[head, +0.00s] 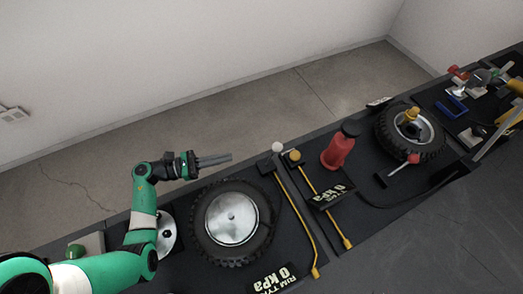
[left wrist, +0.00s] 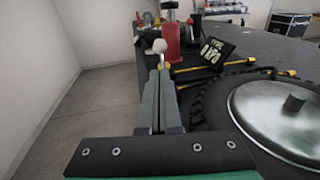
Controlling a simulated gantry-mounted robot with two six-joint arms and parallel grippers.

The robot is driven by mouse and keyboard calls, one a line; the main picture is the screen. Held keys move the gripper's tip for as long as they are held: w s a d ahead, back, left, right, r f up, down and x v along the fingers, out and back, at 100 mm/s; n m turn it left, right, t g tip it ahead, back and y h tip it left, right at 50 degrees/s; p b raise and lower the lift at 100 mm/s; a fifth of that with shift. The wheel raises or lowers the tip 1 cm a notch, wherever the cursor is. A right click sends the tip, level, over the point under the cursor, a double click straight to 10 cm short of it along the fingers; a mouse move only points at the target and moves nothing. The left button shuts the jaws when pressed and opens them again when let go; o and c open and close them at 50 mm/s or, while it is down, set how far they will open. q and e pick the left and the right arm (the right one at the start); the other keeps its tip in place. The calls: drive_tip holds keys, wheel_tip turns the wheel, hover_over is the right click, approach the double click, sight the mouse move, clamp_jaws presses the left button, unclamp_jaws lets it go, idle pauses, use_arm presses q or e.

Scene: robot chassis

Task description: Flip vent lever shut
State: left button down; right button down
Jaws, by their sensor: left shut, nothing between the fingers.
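My left gripper (head: 231,157) is shut and empty, its long grey fingers side by side. They also show in the left wrist view (left wrist: 157,76). It is above the bench's far edge, left of a white ball-topped lever (head: 277,147) on a small dark block. The fingers appear apart from it. In the left wrist view the white ball (left wrist: 159,46) is just beyond the fingertips. A yellow-knobbed fitting (head: 294,155) stands beside it, with yellow-ended hoses running forward. I cannot tell for sure which part is the vent lever. I do not see my right gripper.
A wheel (head: 268,211) lies flat right of my left arm. A "0 kPa" sign (head: 331,196) and a red cylinder (head: 337,152) stand past the lever. Another wheel (head: 434,147) and a red-tipped lever (head: 413,158) are farther right. The floor behind the bench is clear.

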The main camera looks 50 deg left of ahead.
use_arm(q)
drive_tip(key=b, duration=0.1)
approach(273, 154)
drive_tip(key=w+r, duration=0.1)
drive_tip(key=w, duration=0.1)
drive_tip(key=w+d, duration=0.1)
drive_tip(key=w, duration=0.1)
drive_tip(key=w+d+r, duration=0.1)
drive_tip(key=w, duration=0.1)
drive_tip(key=shift+d+r, duration=0.2)
drive_tip(key=shift+r, duration=0.15)
use_arm(e)
drive_tip(key=shift+f, duration=0.65)
